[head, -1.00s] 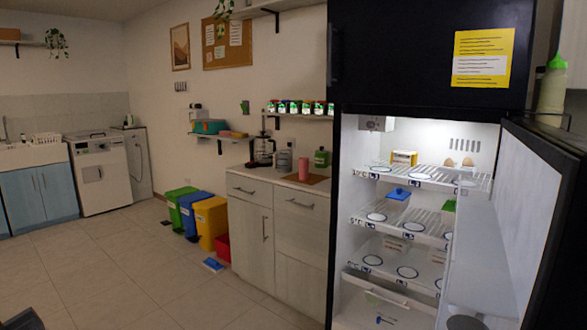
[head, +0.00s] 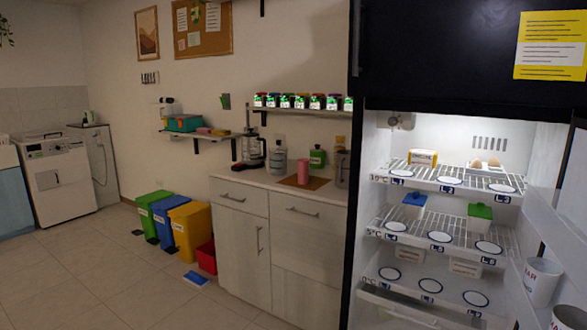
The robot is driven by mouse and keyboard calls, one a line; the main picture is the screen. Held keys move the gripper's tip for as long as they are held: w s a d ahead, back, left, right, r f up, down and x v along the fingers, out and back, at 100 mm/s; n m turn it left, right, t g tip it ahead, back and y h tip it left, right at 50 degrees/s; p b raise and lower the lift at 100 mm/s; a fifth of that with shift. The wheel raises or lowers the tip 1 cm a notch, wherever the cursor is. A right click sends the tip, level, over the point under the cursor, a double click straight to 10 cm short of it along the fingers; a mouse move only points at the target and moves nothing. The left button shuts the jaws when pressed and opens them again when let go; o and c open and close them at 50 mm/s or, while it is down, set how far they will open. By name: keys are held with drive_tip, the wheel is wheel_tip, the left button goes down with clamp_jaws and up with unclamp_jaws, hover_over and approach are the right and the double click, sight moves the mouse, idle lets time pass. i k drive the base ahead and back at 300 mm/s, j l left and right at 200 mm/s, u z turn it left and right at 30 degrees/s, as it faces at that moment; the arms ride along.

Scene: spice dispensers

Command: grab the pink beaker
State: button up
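A pink beaker (head: 303,172) stands upright on a brown mat (head: 316,184) on the counter (head: 255,185), left of the open fridge. A green bottle (head: 317,158) stands just behind and to its right. My gripper is not in the head view, so whether it is open or shut does not show.
The open fridge (head: 455,185) fills the right side, with a lidded blue container (head: 414,203) and a green one (head: 479,216) inside. Spice dispensers (head: 301,101) line a shelf above the counter. Bins (head: 187,228) and a red box (head: 206,258) stand left.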

sight(303, 164)
drive_tip(key=i, duration=1.05)
drive_tip(key=i+j+z, duration=0.25)
drive_tip(key=i+j, duration=0.7)
drive_tip(key=j, duration=0.1)
